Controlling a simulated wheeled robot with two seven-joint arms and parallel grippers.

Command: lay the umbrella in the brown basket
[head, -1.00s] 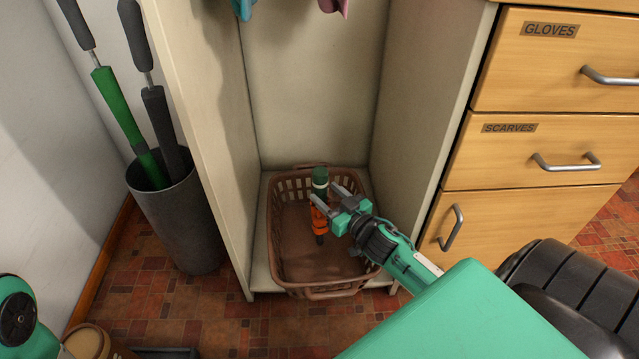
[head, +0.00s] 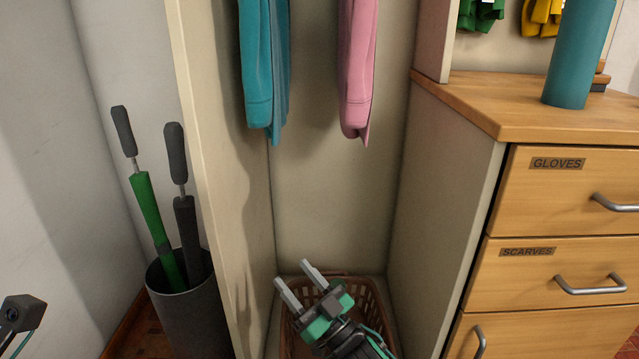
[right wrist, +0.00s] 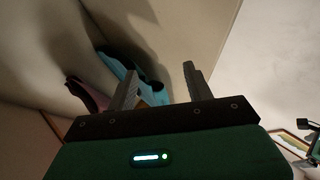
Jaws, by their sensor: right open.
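The brown basket (head: 373,300) stands at the bottom of the open cubby in the head view, its front cut off by the picture's lower edge. My right gripper (head: 294,274) is open in front of and above it, with nothing between its fingers. The right wrist view also shows these fingers (right wrist: 158,75) apart and empty. No umbrella shows in the visible part of the basket; much of its inside is hidden by my gripper or out of frame. A green umbrella (head: 151,212) and a black umbrella (head: 186,225) stand in the grey bin. My left gripper is not clearly seen.
The grey bin (head: 190,310) stands left of the cubby's side panel (head: 215,150). A teal garment (head: 262,70) and a pink garment (head: 356,70) hang above the basket. A wooden drawer unit (head: 560,220) is on the right, with a teal bottle (head: 580,55) on top.

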